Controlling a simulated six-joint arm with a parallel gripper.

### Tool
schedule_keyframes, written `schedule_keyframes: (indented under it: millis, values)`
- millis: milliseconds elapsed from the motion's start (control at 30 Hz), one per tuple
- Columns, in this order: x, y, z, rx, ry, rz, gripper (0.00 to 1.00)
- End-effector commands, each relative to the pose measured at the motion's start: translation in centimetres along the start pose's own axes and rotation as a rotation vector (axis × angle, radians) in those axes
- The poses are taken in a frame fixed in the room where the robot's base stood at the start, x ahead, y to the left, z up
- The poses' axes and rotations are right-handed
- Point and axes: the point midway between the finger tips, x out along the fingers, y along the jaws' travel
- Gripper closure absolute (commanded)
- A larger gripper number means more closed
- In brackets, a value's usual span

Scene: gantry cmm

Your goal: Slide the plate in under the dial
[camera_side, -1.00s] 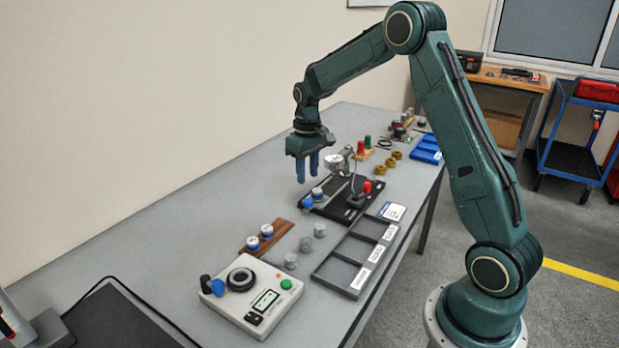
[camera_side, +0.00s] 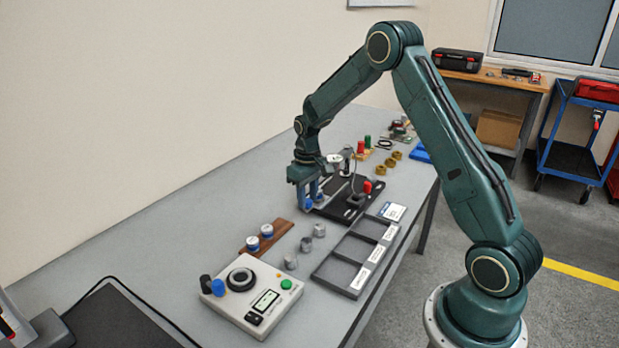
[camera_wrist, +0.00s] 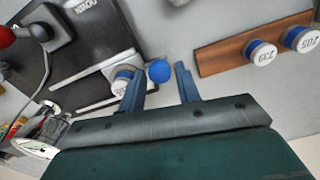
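The dial (camera_side: 334,158), a round white-faced gauge on a post, stands over a black base (camera_side: 331,211); its edge-on face shows in the wrist view (camera_wrist: 36,149). A blue knob (camera_wrist: 159,71) sits at the base's near end, beside a white-topped, blue-ringed cylinder (camera_wrist: 121,84). The plate appears to be the slide under that cylinder; its outline is hard to tell from the base. My gripper (camera_side: 311,196) is open and low at this end, its blue fingers either side of the knob in the wrist view (camera_wrist: 160,72). No grip on the knob shows.
A wooden rack (camera_side: 277,233) with two white-topped cylinders, loose grey cylinders (camera_side: 319,230) and a control box (camera_side: 250,293) lie nearer the camera. A dark compartment tray (camera_side: 340,272) is right of them. A red-topped lever (camera_side: 367,187) stands on the base.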

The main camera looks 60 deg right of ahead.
Motion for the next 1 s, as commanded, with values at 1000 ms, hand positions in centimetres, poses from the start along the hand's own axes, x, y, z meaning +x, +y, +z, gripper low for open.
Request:
schedule_keyframes:
  millis: [1000]
  values:
    - [0.0,4.7,-0.8,-0.001,0.001,0.001,0.66]
